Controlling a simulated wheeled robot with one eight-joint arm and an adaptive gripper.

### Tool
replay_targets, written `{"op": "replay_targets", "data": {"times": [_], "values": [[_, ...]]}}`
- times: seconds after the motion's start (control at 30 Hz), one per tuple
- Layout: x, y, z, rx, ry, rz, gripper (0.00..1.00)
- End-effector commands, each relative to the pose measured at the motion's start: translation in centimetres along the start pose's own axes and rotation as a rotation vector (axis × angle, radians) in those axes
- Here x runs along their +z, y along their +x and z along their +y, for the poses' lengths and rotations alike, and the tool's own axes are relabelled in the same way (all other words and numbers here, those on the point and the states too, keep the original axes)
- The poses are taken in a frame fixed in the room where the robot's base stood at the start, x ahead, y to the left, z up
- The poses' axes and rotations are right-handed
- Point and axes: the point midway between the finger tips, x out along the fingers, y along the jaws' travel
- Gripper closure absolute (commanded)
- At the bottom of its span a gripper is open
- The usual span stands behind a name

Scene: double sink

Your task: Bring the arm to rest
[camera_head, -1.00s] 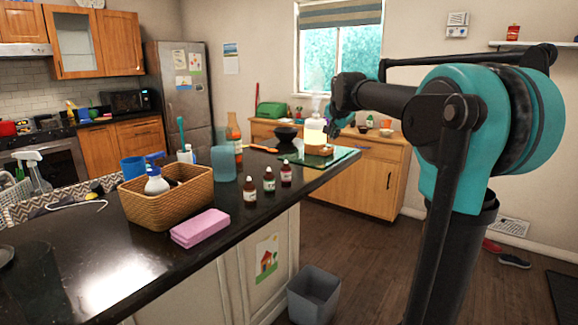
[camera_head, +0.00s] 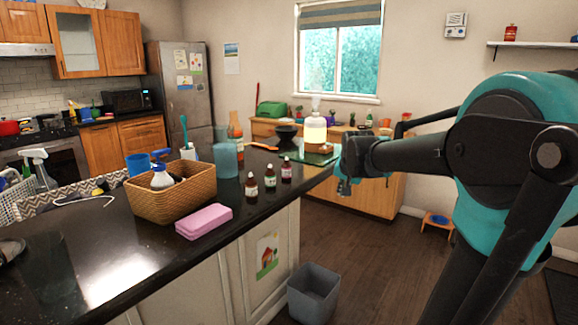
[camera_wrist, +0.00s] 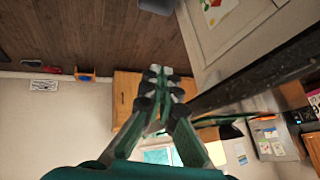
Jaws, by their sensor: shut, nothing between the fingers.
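My gripper (camera_head: 345,186) hangs at the right end of the dark counter (camera_head: 110,262) in the head view, at the left end of my teal and black arm. In the wrist view my gripper (camera_wrist: 161,72) shows its two fingers drawn together at the tips, with nothing between them. The wrist picture looks upside down, with the floor at the top. The gripper seems apart from the counter edge, though the exact gap is hard to tell.
A lit pump bottle (camera_head: 315,130) stands on the green board (camera_head: 296,157) close to the gripper. Small dropper bottles (camera_head: 270,177), a wicker basket (camera_head: 196,203) and a pink box (camera_head: 204,221) sit on the counter. A grey bin (camera_head: 313,293) stands on the floor. Floor lies open right of it.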

Motion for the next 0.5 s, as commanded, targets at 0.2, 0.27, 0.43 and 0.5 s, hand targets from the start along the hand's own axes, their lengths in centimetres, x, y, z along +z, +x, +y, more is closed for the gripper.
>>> {"op": "replay_targets", "data": {"times": [0.2, 0.27, 0.43, 0.5], "values": [[13.1, 1.7, 7.7, 0.039, -0.203, -0.107, 1.00], [16.7, 2.0, 9.7, 0.045, -0.258, -0.137, 1.00], [25.1, 2.1, 14.2, 0.050, -0.386, -0.208, 1.00], [27.4, 2.0, 15.5, 0.050, -0.423, -0.229, 1.00]]}}
